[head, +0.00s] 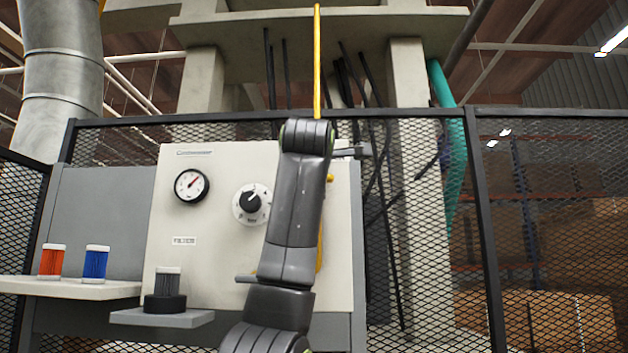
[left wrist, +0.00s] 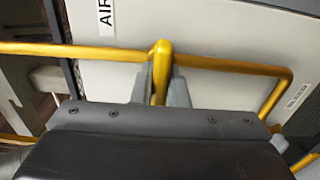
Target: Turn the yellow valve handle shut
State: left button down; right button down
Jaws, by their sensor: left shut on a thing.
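The yellow valve handle (left wrist: 161,56) shows in the left wrist view as a short, round-ended bar in front of a yellow pipe (left wrist: 225,66). My left gripper (left wrist: 159,84) is shut on it, with one grey finger on each side. In the head view my left arm rises in front of the panel and hides the gripper and most of the handle area. A small yellow part (head: 330,178) shows just right of the arm, but I cannot tell whether it belongs to the handle. My right gripper is not in view.
The pale panel (head: 222,290) carries a gauge (head: 191,185) and a dial (head: 252,204). Left of it, a shelf (head: 70,290) holds an orange spool (head: 52,261) and a blue spool (head: 95,263). Mesh fencing (head: 420,250) stands behind.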

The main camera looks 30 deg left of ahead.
pick_arm(q)
jog(key=shift+f, duration=0.1)
jog(key=c, duration=1.4)
grip_release()
jog(key=shift+c, duration=0.2)
jog(key=shift+s, duration=0.1)
jog(key=shift+s+d+b, duration=0.2)
jog(key=shift+s+b, duration=0.05)
jog(key=shift+b, duration=0.05)
jog(key=b+v, duration=0.6)
jog(key=v, duration=1)
jog(key=shift+s+d, duration=0.25)
jog(key=shift+s, duration=0.05)
